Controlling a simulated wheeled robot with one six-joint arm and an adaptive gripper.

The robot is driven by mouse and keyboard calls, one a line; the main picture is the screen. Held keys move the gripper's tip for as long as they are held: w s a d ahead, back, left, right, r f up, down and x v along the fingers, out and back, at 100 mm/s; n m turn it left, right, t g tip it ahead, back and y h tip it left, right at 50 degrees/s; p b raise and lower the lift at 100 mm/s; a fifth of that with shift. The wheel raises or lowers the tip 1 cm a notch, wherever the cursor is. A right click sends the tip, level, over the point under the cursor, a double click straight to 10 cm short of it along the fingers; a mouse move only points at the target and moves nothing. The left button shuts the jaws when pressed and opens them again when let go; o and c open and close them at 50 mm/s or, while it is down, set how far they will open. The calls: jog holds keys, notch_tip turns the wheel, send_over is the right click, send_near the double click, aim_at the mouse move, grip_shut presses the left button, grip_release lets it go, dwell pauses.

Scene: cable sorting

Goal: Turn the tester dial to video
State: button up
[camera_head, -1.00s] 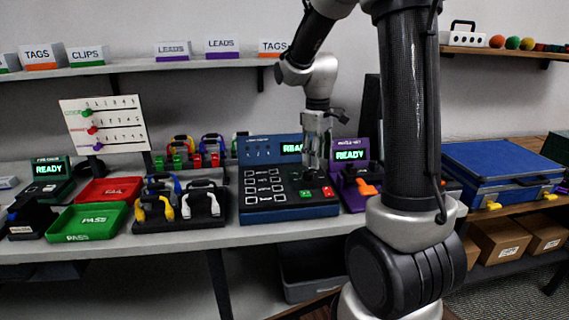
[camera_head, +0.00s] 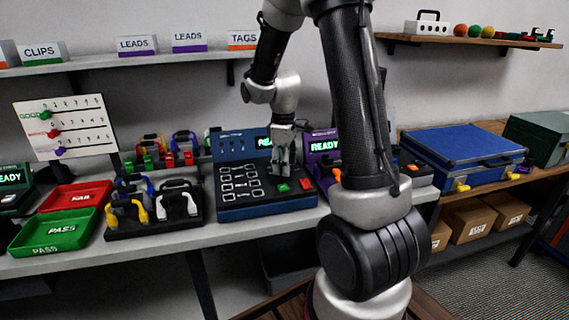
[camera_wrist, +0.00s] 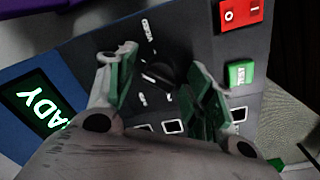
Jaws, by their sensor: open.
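The blue tester (camera_head: 240,205) stands on the bench with a row of outlined sockets, a green button and a red switch on its dark face. My gripper (camera_head: 283,172) points down over the right part of that face and hides the dial in the head view. In the wrist view the black dial (camera_wrist: 170,72) shows between the two green-padded fingers of my gripper (camera_wrist: 163,85). The fingers are open, one on each side of the dial, with gaps visible. White labels surround the dial; one seems to read VIDEO (camera_wrist: 149,31). I cannot tell exactly where the dial points.
The green TEST button (camera_wrist: 240,74) and red switch (camera_wrist: 240,12) sit close to one finger. A purple tester (camera_head: 322,150) stands just right. A black rack with leads (camera_head: 150,225) and red (camera_head: 75,196) and green (camera_head: 52,232) trays lie left.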

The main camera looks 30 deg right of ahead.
jog(key=shift+f, duration=0.1)
jog(key=c, duration=1)
jog(key=shift+m, duration=0.3)
jog(key=m, duration=0.3)
jog(key=shift+m, duration=2.6)
